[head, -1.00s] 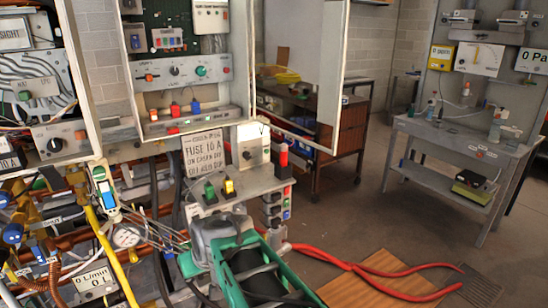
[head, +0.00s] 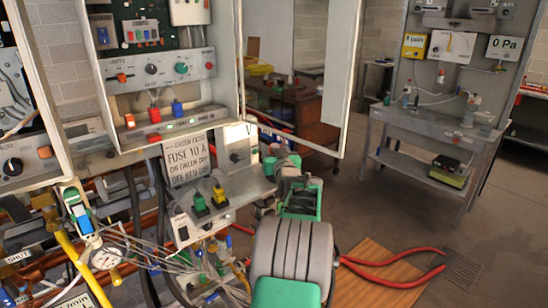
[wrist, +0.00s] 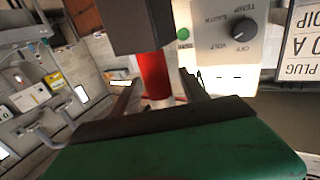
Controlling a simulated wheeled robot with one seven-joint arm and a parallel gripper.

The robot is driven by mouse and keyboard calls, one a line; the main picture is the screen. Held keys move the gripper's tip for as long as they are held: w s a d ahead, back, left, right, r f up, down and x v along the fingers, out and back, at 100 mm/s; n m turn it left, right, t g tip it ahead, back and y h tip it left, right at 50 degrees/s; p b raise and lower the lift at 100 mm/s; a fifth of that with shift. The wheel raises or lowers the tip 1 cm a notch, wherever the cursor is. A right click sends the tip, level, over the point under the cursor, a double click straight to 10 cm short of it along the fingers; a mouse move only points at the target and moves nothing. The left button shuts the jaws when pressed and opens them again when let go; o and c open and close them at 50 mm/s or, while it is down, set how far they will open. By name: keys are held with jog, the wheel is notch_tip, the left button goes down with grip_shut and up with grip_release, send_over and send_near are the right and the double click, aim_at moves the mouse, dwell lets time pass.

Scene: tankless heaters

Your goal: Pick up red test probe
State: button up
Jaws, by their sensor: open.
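The red test probe (wrist: 154,76) shows in the wrist view as an upright red cylinder rising from a dark block (wrist: 140,26); this view is upside down. My gripper (wrist: 157,82) is open, with one dark finger on each side of the probe, and the probe lies between them in the picture. I cannot tell whether either finger touches it. In the head view my gripper (head: 281,160) is at the right end of the grey bench shelf, and my arm hides the probe there.
A meter box with a dial (wrist: 238,32) stands close beside the probe. Green and yellow plugs (head: 218,194) stand on the shelf (head: 245,186) to the left. A fuse sign (head: 187,159) stands behind them.

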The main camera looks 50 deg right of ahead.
jog(key=shift+w+d, duration=0.4)
jog(key=shift+w, duration=0.05)
grip_shut()
dwell(0.3)
